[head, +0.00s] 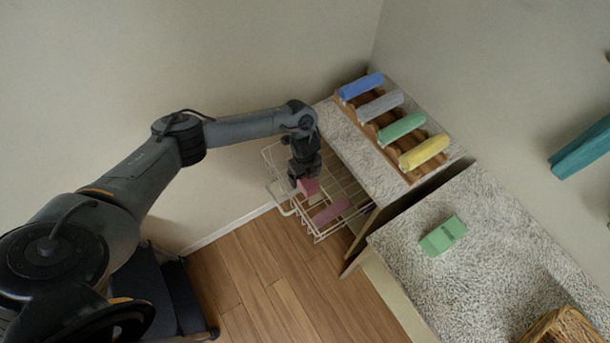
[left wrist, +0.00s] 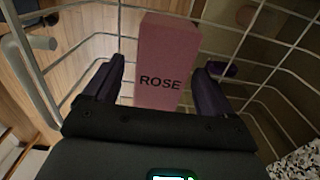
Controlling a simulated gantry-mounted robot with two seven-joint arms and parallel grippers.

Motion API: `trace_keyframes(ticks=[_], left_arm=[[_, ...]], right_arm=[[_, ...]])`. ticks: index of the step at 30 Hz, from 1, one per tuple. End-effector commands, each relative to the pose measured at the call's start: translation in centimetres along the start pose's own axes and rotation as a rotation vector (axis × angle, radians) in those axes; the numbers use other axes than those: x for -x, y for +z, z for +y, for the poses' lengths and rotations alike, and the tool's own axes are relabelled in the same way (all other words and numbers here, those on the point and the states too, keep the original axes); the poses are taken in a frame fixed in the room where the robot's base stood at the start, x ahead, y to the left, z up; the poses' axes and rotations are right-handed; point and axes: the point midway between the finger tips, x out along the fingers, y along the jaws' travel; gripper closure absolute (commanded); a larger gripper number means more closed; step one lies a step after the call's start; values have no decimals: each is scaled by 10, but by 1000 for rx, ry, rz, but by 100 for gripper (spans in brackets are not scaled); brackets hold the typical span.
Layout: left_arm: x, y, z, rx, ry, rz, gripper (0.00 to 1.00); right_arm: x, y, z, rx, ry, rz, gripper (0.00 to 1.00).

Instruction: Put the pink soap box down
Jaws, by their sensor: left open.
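The pink soap box (head: 309,187), marked ROSE, is at the wire basket (head: 350,186) beneath my left gripper (head: 302,180). In the left wrist view the soap box (left wrist: 168,60) stands between the two spread fingers of the left gripper (left wrist: 159,75). A gap shows on both sides of the box, so the fingers are open around it. Wires of the basket (left wrist: 262,68) surround the box in that view. The underside of the box is hidden. My right gripper is not in view.
A dusky pink item (head: 332,211) lies in the basket. Blue, grey, green (head: 402,129) and yellow rolls lie on a wooden rack beside it. A green box (head: 443,236) is on the speckled counter (head: 490,225). A wicker basket (head: 562,328) stands at lower right.

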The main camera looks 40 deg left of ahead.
Motion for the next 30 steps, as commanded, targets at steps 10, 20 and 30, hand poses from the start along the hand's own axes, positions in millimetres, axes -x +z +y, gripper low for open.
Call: trace_keyframes(ticks=[10, 20, 30], left_arm=[[55, 0, -1, -2, -4, 0, 15], [108, 1, -1, -2, -3, -3, 15], [119, 0, 0, 1, 0, -1, 15]], right_arm=[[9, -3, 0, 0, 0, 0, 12], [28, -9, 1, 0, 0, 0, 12], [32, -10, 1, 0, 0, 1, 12]])
